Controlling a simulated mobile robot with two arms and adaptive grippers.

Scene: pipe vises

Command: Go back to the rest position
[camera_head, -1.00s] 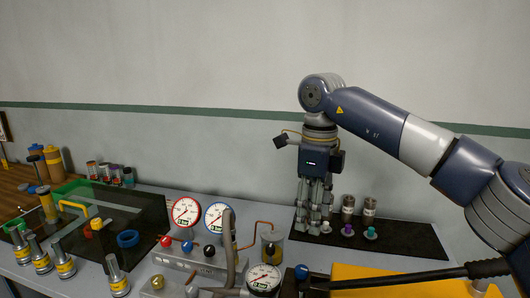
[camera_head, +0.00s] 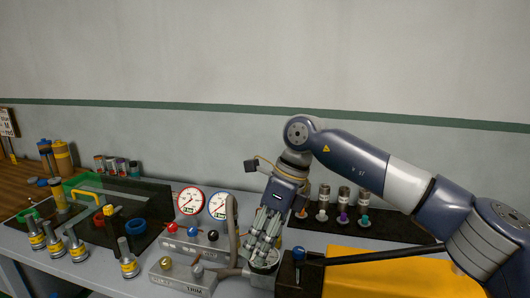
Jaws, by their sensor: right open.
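My right gripper (camera_head: 258,250) is open, with its fingers pointing down and tilted to the left. It is over the front of the bench, in front of the round fitting beside the grey curved pipe (camera_head: 232,235). The fingers hide much of that fitting, and I cannot tell whether they touch it. I see nothing clearly held between them. My left gripper is not in view.
Two dial gauges (camera_head: 190,200) stand behind a valve block with red, blue and black knobs. Several small vials (camera_head: 343,201) stand on a black mat (camera_head: 395,229) at the right. A yellow panel (camera_head: 390,272) and a black lever (camera_head: 375,255) lie in front.

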